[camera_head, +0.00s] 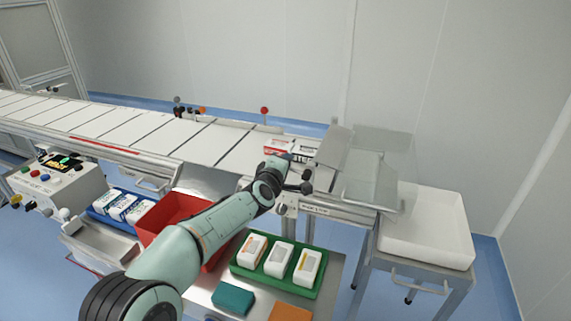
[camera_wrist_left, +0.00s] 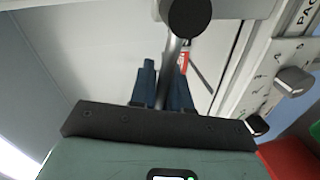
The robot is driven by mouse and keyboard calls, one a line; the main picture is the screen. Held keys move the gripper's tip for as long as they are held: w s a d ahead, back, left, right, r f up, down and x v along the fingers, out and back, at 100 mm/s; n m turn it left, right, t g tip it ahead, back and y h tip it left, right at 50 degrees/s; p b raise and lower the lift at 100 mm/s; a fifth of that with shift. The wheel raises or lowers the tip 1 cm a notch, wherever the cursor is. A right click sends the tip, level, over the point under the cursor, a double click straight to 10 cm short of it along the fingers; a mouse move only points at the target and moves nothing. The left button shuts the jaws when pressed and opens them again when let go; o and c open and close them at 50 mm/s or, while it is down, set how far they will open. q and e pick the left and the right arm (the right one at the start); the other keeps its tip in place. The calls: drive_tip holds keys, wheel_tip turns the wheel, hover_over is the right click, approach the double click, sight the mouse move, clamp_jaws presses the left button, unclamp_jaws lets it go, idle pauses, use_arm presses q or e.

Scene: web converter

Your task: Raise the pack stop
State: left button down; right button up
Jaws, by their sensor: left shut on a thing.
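My left arm reaches across the machine's near edge, with the left gripper (camera_head: 287,163) at the conveyor's right end. In the left wrist view the blue fingers of the left gripper (camera_wrist_left: 164,84) are shut on a metal lever rod (camera_wrist_left: 171,62) that ends in a round black knob (camera_wrist_left: 187,14). A rail with a partly cut-off label starting "PAC" (camera_wrist_left: 307,14) runs beside it. A tilted metal plate (camera_head: 334,146) stands at the conveyor's end, but I cannot tell whether it is the pack stop. My right gripper is not in view.
Red-and-white packs (camera_head: 278,146) lie on the conveyor (camera_head: 205,143) beside the gripper. A clear guard (camera_head: 385,142) and a white bin (camera_head: 428,232) are to the right. A red bin (camera_head: 170,210) and a green tray (camera_head: 248,271) of white packs are below the arm.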

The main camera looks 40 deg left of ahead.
use_arm(q)
drive_tip(key=c, duration=1.2)
unclamp_jaws()
drive_tip(key=shift+a, duration=0.1)
drive_tip(key=p+v, duration=0.2)
drive_tip(key=v, duration=1.1)
drive_tip(key=shift+s+p, duration=0.2)
drive_tip(key=shift+p, duration=0.1)
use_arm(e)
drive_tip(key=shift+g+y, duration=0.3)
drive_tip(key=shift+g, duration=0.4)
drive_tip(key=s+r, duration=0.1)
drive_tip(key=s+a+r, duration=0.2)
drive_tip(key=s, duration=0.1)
use_arm(q)
drive_tip(key=shift+r, duration=0.15)
